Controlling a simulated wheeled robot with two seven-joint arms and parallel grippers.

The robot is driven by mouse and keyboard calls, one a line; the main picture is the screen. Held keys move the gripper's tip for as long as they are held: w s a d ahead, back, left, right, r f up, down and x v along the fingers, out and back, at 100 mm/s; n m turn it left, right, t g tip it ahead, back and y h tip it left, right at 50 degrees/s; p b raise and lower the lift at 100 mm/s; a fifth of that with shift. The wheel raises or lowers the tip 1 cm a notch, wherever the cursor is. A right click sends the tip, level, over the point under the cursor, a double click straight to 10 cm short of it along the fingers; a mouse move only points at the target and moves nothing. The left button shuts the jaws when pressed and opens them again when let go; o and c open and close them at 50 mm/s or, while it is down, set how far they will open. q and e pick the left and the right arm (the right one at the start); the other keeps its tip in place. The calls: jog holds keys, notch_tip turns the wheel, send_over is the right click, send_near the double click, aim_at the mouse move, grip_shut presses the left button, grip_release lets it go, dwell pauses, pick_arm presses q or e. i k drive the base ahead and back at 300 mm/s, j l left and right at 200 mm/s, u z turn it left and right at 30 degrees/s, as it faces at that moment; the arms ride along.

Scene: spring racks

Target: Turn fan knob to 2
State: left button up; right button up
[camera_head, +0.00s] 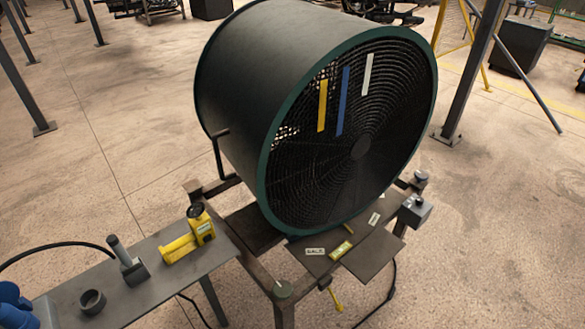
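A large dark drum fan (300,120) with a green rim and a black wire grille stands on a metal frame in the middle of the view. Yellow, blue and white strips hang on its grille. A small grey box (414,212) with a dark knob (418,201) on top sits at the right of the frame, below the fan's right side. The knob's setting and any numbers are too small to read. I see neither of my grippers.
A grey bench (150,285) at lower left holds a yellow tool (190,240), a dark upright tool (125,260) and a dark ring (92,301). A blue object (15,302) is cut off at the corner. A post (470,75) stands right of the fan.

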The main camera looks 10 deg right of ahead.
aim_at(419, 200)
jog(key=z, duration=1.3)
jog(key=i+l, duration=0.95)
jog(key=i+l+u, duration=0.1)
jog(key=i+l, duration=0.8)
jog(key=l, duration=0.15)
